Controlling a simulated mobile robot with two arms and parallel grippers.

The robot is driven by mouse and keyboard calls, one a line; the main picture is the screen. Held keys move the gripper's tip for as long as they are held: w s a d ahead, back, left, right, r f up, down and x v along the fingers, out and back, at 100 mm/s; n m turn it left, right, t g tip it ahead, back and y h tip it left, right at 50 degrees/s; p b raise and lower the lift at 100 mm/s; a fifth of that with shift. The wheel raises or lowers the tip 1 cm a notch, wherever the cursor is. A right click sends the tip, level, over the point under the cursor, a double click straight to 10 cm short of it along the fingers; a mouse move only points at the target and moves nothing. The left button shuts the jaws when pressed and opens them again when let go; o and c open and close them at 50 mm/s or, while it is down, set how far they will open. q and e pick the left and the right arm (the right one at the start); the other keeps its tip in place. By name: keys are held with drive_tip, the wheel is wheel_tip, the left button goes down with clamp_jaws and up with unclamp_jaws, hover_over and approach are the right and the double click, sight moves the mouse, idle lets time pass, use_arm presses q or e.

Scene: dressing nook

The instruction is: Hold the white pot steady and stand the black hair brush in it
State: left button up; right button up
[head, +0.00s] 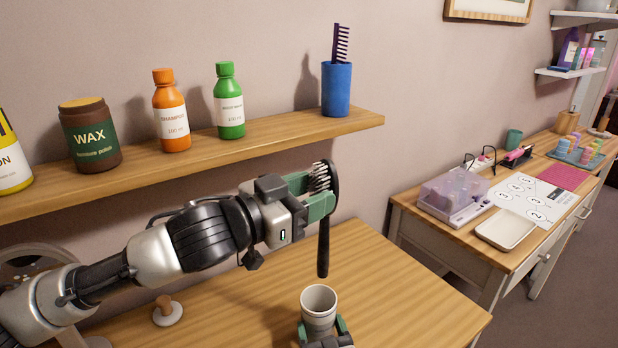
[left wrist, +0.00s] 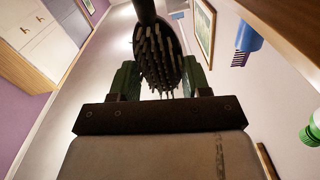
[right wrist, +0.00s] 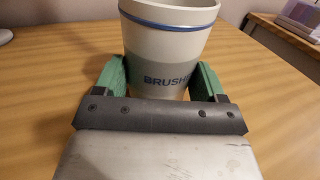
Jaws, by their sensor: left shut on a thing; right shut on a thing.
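The black hair brush (head: 323,248) hangs upright in the head view, bristle head up and handle down. My left gripper (head: 322,196) is shut on its bristle head; the brush also shows in the left wrist view (left wrist: 158,55) between the green fingers (left wrist: 158,80). The white pot (head: 319,300) stands upright on the wooden table, its open mouth facing up. The handle's tip is just above the pot's rim, slightly to the right, apart from it in the picture. My right gripper (head: 326,330) is shut around the pot; the right wrist view shows the pot (right wrist: 170,50) between its fingers (right wrist: 155,85), with a blue band and the word BRUSHES partly hidden.
A wall shelf (head: 230,150) above the left arm holds bottles, a wax jar (head: 90,135) and a blue cup (head: 336,90) with a purple comb. A wooden knob-like item (head: 167,310) is on the table (head: 400,300). The table right of the pot is clear.

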use_arm(q)
drive_tip(key=shift+f, duration=5.9)
drive_tip(key=o, duration=1.2)
drive_tip(key=shift+c, duration=0.2)
approach(320, 250)
drive_tip(key=v, duration=0.4)
drive_tip(key=shift+a+r, duration=0.1)
drive_tip(key=shift+a, duration=0.05)
drive_tip(key=shift+w, duration=0.1)
use_arm(e)
drive_tip(key=o, duration=1.1)
